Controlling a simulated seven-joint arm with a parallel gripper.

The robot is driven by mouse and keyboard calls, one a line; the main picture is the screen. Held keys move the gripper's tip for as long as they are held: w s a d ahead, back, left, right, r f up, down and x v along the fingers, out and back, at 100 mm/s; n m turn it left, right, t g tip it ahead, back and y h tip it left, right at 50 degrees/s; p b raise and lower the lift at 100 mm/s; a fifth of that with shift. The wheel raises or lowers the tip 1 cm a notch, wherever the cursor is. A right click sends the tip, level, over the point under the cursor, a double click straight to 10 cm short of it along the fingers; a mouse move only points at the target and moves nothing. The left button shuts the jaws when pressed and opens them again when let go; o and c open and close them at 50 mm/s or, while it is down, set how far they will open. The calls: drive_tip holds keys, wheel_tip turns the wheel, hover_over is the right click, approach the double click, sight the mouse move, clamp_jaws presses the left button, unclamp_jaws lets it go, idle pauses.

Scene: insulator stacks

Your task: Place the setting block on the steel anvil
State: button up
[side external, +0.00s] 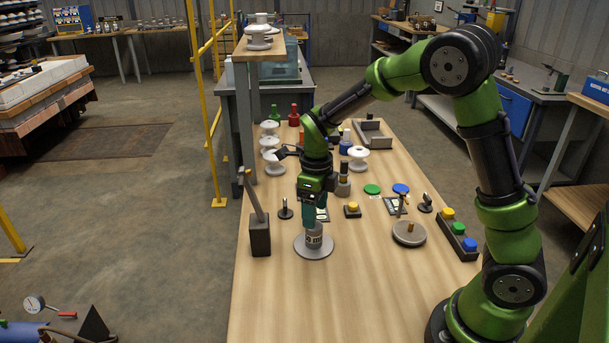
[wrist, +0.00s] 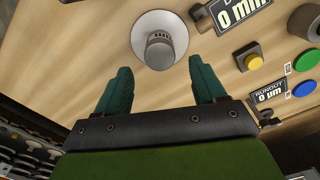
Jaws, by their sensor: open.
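A grey cylindrical block with a dark label (side external: 314,238), which I take for the setting block, stands upright on a round pale-grey disc (side external: 313,253), which I take for the steel anvil. In the wrist view the block (wrist: 159,53) stands near the middle of the disc (wrist: 176,26). My gripper (side external: 309,222) is directly above the block, pointing down. In the wrist view my gripper (wrist: 161,72) is open, its two teal fingers apart on either side of the block with gaps showing. Nothing is held between them.
A round grey plate with a brass knob (side external: 409,233) and a button box (side external: 459,240) lie to the right. A yellow button (side external: 352,208) and white insulators (side external: 358,157) stand behind. The front tabletop is clear.

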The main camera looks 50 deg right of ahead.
wheel_tip(320, 180, up, 4)
drive_tip(key=shift+r, duration=0.25)
drive_tip(key=s+a+r+n+t, duration=0.2)
drive_tip(key=s+n, duration=0.3)
drive_tip(key=n, duration=0.4)
drive_tip(key=s+a+r+n+t+y, duration=0.1)
drive_tip(key=s+r+n, duration=0.4)
drive_tip(key=n, duration=0.5)
drive_tip(key=s+a+r+n+t+y, duration=0.1)
drive_tip(key=s+a+r+n+t, duration=0.2)
drive_tip(key=s+n, duration=0.3)
drive_tip(key=r+n+t, duration=0.1)
drive_tip(key=n, duration=0.2)
